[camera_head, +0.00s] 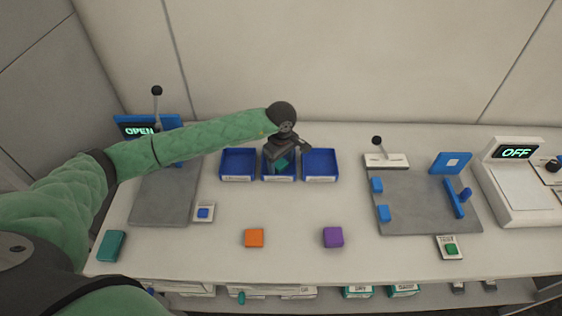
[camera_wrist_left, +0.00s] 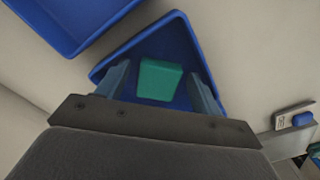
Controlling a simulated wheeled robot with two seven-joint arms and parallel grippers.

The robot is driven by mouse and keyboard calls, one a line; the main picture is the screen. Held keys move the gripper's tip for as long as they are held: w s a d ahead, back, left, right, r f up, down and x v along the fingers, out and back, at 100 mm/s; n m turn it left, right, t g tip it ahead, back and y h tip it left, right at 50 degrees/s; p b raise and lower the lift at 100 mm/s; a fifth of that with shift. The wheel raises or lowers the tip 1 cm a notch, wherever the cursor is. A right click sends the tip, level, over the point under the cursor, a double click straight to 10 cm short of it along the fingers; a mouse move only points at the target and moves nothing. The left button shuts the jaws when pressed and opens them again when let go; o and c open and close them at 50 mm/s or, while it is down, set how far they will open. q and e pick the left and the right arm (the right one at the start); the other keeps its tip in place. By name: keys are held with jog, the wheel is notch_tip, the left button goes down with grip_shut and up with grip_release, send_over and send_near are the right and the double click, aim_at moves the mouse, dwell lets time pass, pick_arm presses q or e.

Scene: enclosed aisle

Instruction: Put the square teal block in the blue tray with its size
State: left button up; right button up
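The square teal block (camera_head: 281,163) is at the middle blue tray (camera_head: 279,179), partly hidden under my left gripper (camera_head: 283,158). In the left wrist view, the teal block (camera_wrist_left: 160,80) shows inside the blue tray (camera_wrist_left: 178,28). The fingers of my left gripper (camera_wrist_left: 160,90) stand apart on either side of it, with a gap visible on both sides. A second blue tray (camera_head: 238,179) stands to the left and a third (camera_head: 320,179) to the right. The tray labels are too small to read. My right gripper is not in view.
A longer teal block (camera_head: 111,245) lies at the front left of the table. An orange block (camera_head: 254,238) and a purple block (camera_head: 333,237) lie in front of the trays. Lever panels stand on both sides, with an "OFF" display (camera_head: 515,152) at the right.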

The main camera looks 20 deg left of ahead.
aim_at(281, 164)
pick_arm(q)
jog(key=shift+r, duration=0.1)
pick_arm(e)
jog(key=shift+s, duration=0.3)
pick_arm(q)
jog(key=shift+r, duration=0.45)
jog(key=shift+r+b, duration=0.25)
jog(key=shift+b, duration=0.1)
jog(key=shift+r, duration=0.35)
notch_tip(281, 164, up, 10)
jog(key=b, duration=0.4)
jog(key=shift+b, duration=0.35)
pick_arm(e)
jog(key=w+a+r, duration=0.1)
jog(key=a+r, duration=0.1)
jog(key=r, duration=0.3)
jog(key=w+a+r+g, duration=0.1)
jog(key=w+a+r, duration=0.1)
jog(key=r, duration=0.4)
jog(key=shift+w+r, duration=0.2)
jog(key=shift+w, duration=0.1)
